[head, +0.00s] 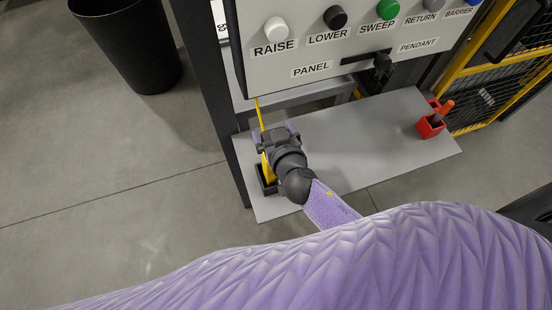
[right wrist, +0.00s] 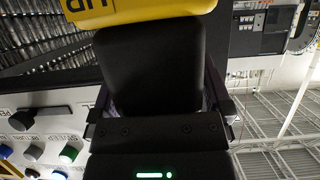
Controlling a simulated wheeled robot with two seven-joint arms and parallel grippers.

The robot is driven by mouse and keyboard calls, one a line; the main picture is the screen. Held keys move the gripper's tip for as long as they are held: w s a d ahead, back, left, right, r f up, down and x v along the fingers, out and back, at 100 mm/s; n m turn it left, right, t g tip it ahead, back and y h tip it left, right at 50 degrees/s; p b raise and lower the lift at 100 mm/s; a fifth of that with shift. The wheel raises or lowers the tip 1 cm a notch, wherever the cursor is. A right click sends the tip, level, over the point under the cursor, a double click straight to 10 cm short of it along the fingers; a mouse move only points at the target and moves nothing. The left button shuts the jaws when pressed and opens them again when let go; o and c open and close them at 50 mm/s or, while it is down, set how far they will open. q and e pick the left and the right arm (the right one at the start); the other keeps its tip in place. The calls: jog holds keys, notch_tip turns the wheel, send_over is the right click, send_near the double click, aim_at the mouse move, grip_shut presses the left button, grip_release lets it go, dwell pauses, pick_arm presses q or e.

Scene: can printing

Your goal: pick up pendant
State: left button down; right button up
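The yellow pendant (head: 268,171) stands in a small black holder (head: 266,187) at the left front of the grey shelf (head: 352,150). A yellow cable rises from it. My right gripper (head: 268,143) is over the pendant's upper part and hides much of it. In the right wrist view a yellow part of the pendant (right wrist: 140,10) with upside-down lettering lies just beyond a black block between my right fingers. Whether the fingers press on the pendant is hidden. My left gripper is out of view.
The control panel (head: 350,52) with labelled knobs stands behind the shelf. A black bin (head: 128,45) stands at upper left. The shelf's middle is clear.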

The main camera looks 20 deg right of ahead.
grip_shut()
jog(key=shift+r, duration=0.1)
dwell(0.3)
